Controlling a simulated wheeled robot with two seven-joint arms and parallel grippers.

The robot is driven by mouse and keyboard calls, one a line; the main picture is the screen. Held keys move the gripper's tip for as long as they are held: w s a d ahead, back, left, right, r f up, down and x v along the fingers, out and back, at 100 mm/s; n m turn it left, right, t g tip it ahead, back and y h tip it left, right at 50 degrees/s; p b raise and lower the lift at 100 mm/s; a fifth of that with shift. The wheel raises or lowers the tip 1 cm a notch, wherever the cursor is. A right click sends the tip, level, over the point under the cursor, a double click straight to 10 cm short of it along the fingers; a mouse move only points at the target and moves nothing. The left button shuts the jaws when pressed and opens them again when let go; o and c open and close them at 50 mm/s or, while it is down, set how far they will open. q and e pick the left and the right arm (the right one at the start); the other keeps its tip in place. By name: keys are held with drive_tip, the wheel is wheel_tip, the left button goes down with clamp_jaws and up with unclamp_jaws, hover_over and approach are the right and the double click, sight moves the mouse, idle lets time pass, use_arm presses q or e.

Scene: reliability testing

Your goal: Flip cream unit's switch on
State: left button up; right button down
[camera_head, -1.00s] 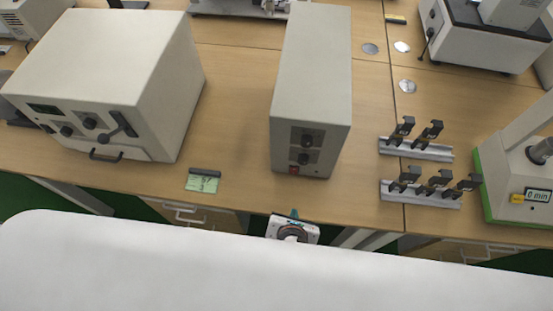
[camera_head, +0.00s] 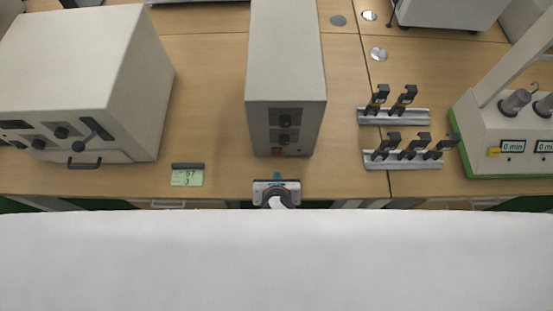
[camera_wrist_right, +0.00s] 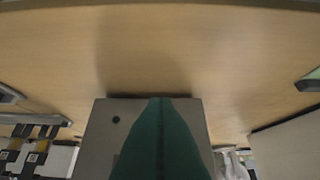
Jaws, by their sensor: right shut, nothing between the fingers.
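The cream unit (camera_head: 286,60) is a tall narrow box standing at the middle of the bench. Its front panel has two dark knobs and a small red switch (camera_head: 277,151) near the bottom edge. I cannot tell the switch's position. My right gripper (camera_head: 277,176) is just in front of and below the red switch, at the bench's front edge, apart from the unit. In the right wrist view its teal fingers (camera_wrist_right: 160,105) are shut together with nothing between them. They cover part of a grey box face (camera_wrist_right: 105,125); the switch is not visible there. My left gripper is not in view.
A larger cream cabinet (camera_head: 75,65) with knobs and a handle stands at left. A small green display (camera_head: 187,178) lies between. Rails with black clips (camera_head: 400,160) and a white device with green base (camera_head: 500,140) are at right.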

sight(277, 152)
drive_tip(key=x, duration=0.4)
drive_tip(key=shift+w+r, duration=0.1)
drive_tip(key=shift+w, duration=1.15)
drive_tip(key=shift+w+p, duration=0.3)
drive_tip(key=shift+w, duration=0.25)
drive_tip(key=shift+w+f+t, duration=0.2)
drive_tip(key=shift+f+t, duration=0.1)
drive_tip(key=shift+r, duration=0.25)
